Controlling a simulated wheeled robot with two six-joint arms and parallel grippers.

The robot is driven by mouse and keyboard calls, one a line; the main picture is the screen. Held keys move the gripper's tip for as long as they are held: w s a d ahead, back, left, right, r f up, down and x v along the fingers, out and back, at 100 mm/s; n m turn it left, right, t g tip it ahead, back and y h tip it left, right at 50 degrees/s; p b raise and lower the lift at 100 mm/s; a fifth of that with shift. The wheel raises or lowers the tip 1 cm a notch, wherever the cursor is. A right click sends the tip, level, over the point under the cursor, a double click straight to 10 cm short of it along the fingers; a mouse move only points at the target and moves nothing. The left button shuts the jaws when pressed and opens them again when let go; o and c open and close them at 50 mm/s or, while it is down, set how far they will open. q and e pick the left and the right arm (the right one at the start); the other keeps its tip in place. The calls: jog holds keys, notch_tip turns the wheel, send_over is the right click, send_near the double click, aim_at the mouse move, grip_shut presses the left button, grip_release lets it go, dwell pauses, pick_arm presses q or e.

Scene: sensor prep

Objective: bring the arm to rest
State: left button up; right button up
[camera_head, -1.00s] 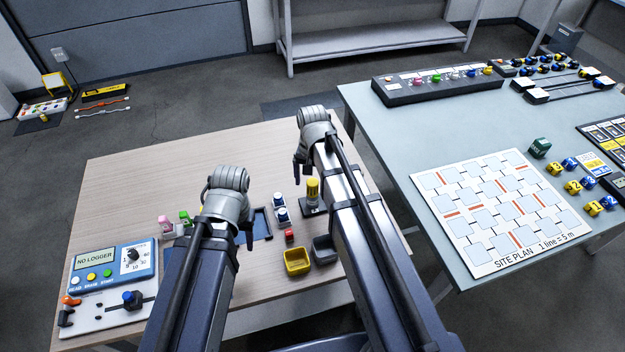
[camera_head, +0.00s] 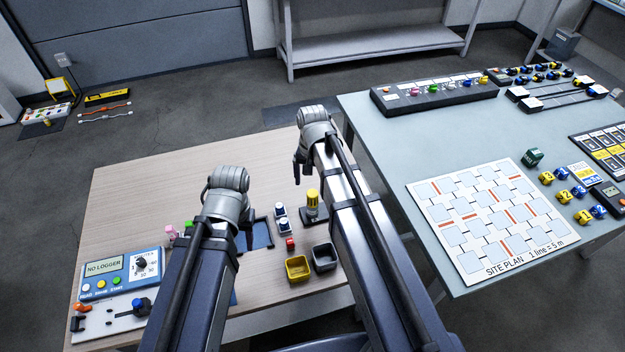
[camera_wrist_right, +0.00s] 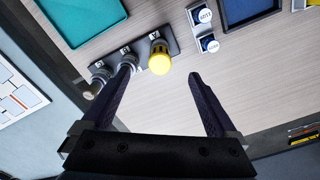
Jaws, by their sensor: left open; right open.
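My left gripper (camera_head: 226,232) hangs over the wooden table (camera_head: 140,190), beside a dark blue tray (camera_head: 262,236); my own arm hides much of it. My right gripper (camera_head: 297,170) is above the right part of that table, seen from behind. In the right wrist view the right gripper (camera_wrist_right: 158,82) has its two fingers well apart with nothing held. A yellow-topped cylinder (camera_wrist_right: 160,60) stands in a dark holder just beyond the fingers; it also shows in the head view (camera_head: 312,203).
A yellow bin (camera_head: 298,268) and a grey bin (camera_head: 324,257) stand near the front edge. A logger panel (camera_head: 112,275) lies at left. The grey-blue table (camera_head: 390,150) at right carries a site plan (camera_head: 490,225) and several small blocks. A teal tray (camera_wrist_right: 85,18) shows in the wrist view.

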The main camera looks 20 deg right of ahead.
jog(key=shift+r, duration=0.4)
jog(key=s+a+n+h, duration=0.1)
jog(key=s+a+n, duration=0.8)
jog(key=s, duration=0.5)
jog(key=shift+s+a+n, duration=0.15)
jog(key=shift+a+n, duration=0.15)
jog(key=shift+a, duration=0.45)
jog(key=shift+c, duration=0.4)
